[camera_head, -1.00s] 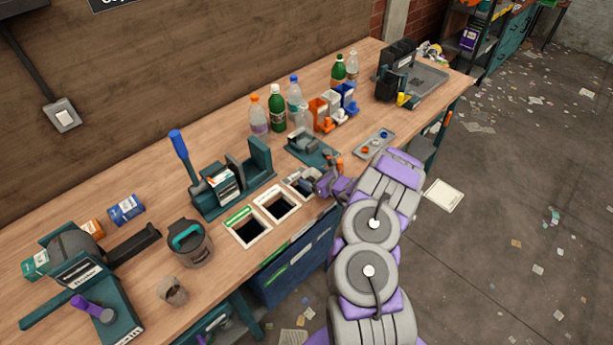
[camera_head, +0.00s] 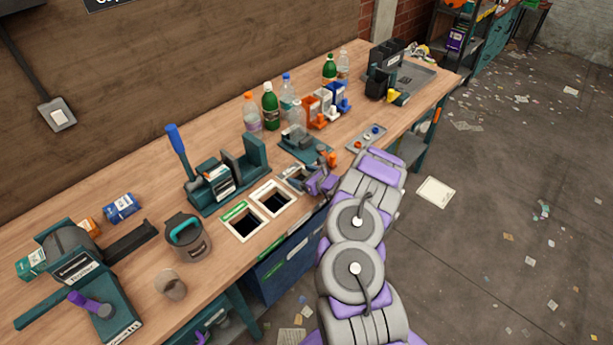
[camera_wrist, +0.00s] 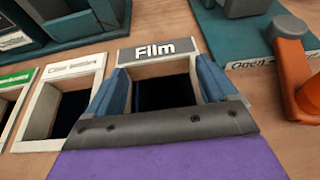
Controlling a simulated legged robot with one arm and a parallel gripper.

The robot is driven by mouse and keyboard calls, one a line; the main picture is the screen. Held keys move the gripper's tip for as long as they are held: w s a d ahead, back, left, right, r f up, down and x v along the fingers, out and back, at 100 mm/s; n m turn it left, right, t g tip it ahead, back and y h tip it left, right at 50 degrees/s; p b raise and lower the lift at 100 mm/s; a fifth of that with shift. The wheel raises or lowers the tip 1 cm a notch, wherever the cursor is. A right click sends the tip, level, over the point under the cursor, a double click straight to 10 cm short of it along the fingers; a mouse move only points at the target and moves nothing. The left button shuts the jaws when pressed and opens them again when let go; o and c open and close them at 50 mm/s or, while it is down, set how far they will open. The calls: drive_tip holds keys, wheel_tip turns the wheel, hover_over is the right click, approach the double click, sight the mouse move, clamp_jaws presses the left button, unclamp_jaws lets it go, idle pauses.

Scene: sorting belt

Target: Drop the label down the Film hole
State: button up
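The Film hole (camera_wrist: 163,92) is a dark square opening with a pale wooden frame and a grey "Film" sign (camera_wrist: 155,50) behind it. It lies straight ahead in the wrist view, between my two fingers. My gripper (camera_wrist: 165,88) is open, with its blue-grey fingers spread over the left and right sides of the hole. Nothing shows between them. I cannot see a loose label in either view. In the head view, my gripper (camera_head: 308,180) is over the rightmost of the row of holes, and partly covers it.
The "Clear Bottles" hole (camera_wrist: 68,113) is just left, with a green-signed hole (camera_head: 242,222) beyond it. An orange-handled teal device (camera_wrist: 300,80) stands close on the right. Several bottles (camera_head: 270,108) and a teal lever press (camera_head: 225,180) stand behind.

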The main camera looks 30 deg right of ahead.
drive_tip(key=shift+g, duration=0.4)
drive_tip(key=f, duration=0.1)
drive_tip(key=s+a+f, duration=0.1)
drive_tip(key=s+f, duration=0.1)
drive_tip(key=shift+a+f, duration=0.2)
drive_tip(key=shift+a, duration=0.15)
drive_tip(key=w+d+r+p+v, duration=0.1)
drive_tip(key=p+v, duration=0.3)
drive_tip(key=v, duration=1.3)
drive_tip(key=shift+d+r+t, duration=0.25)
drive_tip(key=shift+r+t, duration=0.05)
drive_tip(key=shift+r, duration=0.4)
drive_tip(key=shift+w+d, duration=0.1)
drive_tip(key=shift+d, duration=0.05)
drive_tip(key=shift+r, duration=0.1)
